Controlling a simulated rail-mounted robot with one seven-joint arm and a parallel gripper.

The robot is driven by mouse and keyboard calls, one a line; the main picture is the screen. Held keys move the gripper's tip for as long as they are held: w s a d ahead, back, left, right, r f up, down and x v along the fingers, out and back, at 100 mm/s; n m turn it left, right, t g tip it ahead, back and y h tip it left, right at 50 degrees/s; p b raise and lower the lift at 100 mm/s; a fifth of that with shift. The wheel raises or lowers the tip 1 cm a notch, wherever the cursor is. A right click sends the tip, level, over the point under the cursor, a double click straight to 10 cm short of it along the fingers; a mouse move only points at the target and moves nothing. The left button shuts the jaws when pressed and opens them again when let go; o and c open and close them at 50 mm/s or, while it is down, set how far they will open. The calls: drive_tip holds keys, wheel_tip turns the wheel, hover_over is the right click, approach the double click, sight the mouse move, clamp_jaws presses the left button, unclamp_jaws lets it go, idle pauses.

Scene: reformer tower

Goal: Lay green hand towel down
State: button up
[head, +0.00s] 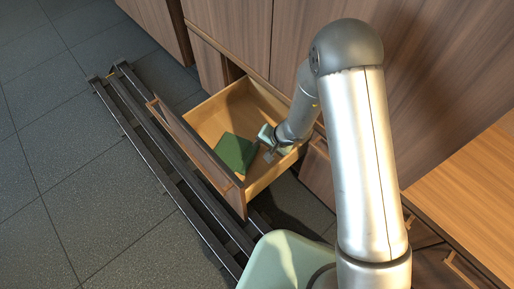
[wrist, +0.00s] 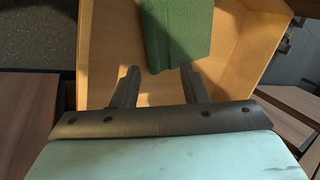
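The green hand towel (head: 235,152) is a folded dark green piece inside the open wooden drawer (head: 205,117), near its front panel. My gripper (head: 269,147) reaches down into the drawer just right of the towel. In the wrist view, the towel (wrist: 178,32) is beyond the fingertips, with its near edge close to them. The two fingers of my gripper (wrist: 160,72) stand apart with a gap between them, and nothing is clamped there. The right fingertip overlaps the towel's near edge in the picture; I cannot tell whether they touch.
The drawer's wooden floor (wrist: 108,45) is bare beside the towel. Brown cabinet fronts (head: 235,30) rise behind the drawer. A wooden counter (head: 470,185) is at the right. Dark rails (head: 165,180) run along the tiled floor in front of the drawer.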

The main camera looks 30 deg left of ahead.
drive_tip(key=shift+v, duration=1.1)
